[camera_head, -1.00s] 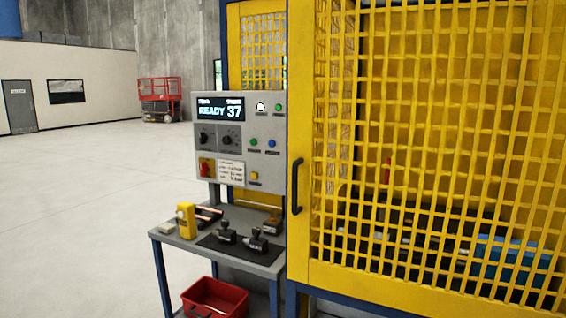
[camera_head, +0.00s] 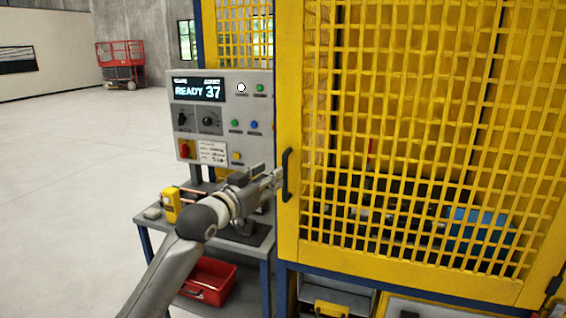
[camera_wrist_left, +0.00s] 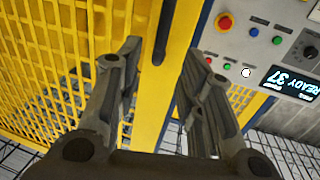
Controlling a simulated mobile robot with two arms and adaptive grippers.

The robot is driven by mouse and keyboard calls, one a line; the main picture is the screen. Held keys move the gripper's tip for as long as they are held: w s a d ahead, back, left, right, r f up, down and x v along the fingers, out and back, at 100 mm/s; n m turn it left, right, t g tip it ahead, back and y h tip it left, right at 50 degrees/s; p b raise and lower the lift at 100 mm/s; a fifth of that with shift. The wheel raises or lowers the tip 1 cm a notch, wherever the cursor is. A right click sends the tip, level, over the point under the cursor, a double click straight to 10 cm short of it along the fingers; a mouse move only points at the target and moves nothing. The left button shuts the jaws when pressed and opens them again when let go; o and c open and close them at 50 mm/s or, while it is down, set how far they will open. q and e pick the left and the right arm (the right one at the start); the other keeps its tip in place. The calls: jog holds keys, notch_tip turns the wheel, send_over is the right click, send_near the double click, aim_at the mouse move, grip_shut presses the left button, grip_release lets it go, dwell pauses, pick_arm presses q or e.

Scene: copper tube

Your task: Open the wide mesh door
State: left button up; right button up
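The wide mesh door (camera_head: 289,225), a yellow frame with yellow mesh, fills the right of the head view and looks shut. Its black vertical handle (camera_head: 287,176) is on the left edge of the frame. My left gripper (camera_head: 270,179) is just left of the handle, its fingers pointing at it. In the left wrist view the fingers of my left gripper (camera_wrist_left: 162,55) are spread and empty. The dark handle (camera_wrist_left: 164,32) lies ahead between them, against the yellow frame (camera_wrist_left: 148,85). Contact is not visible. My right gripper is not in view.
A grey control panel (camera_head: 219,117) with buttons stands left of the door. Below it is a small bench (camera_head: 157,222) with tools and a yellow device (camera_head: 171,206), partly hidden by my arm. A red bin (camera_head: 208,281) sits underneath. Open floor lies left.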

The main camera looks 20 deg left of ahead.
aim_at(284, 167)
pick_arm(q)
jog(key=p+x, duration=0.2)
jog(key=x, duration=0.5)
jog(key=shift+w+r, duration=0.1)
jog(key=shift+w, duration=0.15)
jog(key=shift+w+d+p, duration=0.25)
jog(key=shift+w+p, duration=0.2)
jog(key=shift+w, duration=0.25)
jog(key=shift+c, duration=0.2)
grip_shut()
